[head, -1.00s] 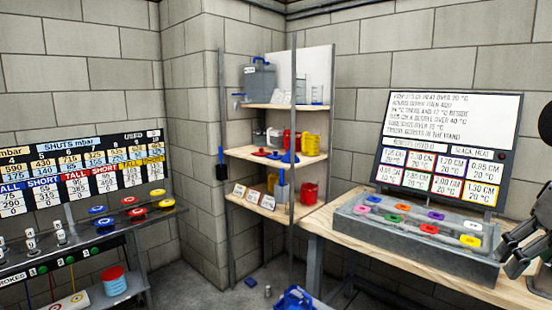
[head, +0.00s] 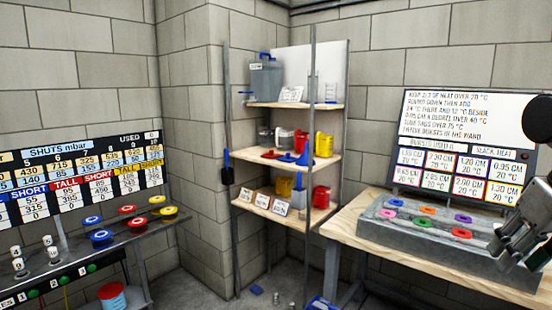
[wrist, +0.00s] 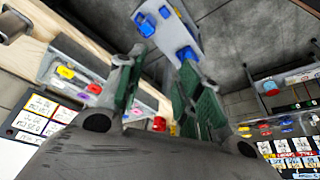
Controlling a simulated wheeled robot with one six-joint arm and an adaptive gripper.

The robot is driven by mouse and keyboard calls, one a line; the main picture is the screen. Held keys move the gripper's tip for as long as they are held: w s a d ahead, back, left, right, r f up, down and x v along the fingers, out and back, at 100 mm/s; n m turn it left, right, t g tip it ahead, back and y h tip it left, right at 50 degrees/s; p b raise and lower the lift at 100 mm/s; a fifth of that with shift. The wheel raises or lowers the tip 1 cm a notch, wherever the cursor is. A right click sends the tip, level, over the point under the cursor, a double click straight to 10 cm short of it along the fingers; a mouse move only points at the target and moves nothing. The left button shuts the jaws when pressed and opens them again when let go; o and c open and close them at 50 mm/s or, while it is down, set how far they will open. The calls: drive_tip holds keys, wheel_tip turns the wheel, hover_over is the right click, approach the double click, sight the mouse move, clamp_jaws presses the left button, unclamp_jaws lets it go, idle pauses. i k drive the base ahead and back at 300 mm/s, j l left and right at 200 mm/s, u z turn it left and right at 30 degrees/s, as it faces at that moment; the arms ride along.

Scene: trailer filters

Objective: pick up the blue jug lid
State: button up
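Flat blue pieces (head: 287,157) lie beside a red lid (head: 268,154) on the middle shelf in the head view; they are too small to tell which is the jug lid. A yellow jug (head: 324,145) stands to their right. My gripper (head: 520,240) is at the right edge of the head view, in front of the bench and far from the shelves. In the wrist view, its fingers (wrist: 155,88) are spread apart, with nothing between them.
A wooden bench (head: 345,224) with a grey tray of coloured lids stands right. A left-hand table (head: 140,236) carries coloured filters. Metal posts (head: 312,120) front the shelves. A blue item (head: 320,303) lies on the floor at the bottom edge. Some floor before the shelves is clear.

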sight(288, 159)
drive_tip(key=i+j, duration=0.15)
drive_tip(key=j, duration=0.25)
drive_tip(key=i+j+z, duration=0.15)
drive_tip(key=j, duration=0.2)
drive_tip(key=i+j, duration=0.2)
drive_tip(key=j, duration=0.2)
drive_tip(key=i+j+z, duration=0.1)
drive_tip(key=j, duration=0.35)
drive_tip(key=i+j, duration=0.15)
drive_tip(key=j, duration=0.25)
drive_tip(key=i+j+z, duration=0.15)
drive_tip(key=j, duration=0.25)
drive_tip(key=i+j, duration=0.1)
drive_tip(key=j, duration=0.35)
drive_tip(key=i+j, duration=0.25)
drive_tip(key=j, duration=0.15)
drive_tip(key=i+j+z, duration=0.15)
drive_tip(key=i+j, duration=0.4)
drive_tip(key=j, duration=0.3)
drive_tip(key=l+z, duration=0.05)
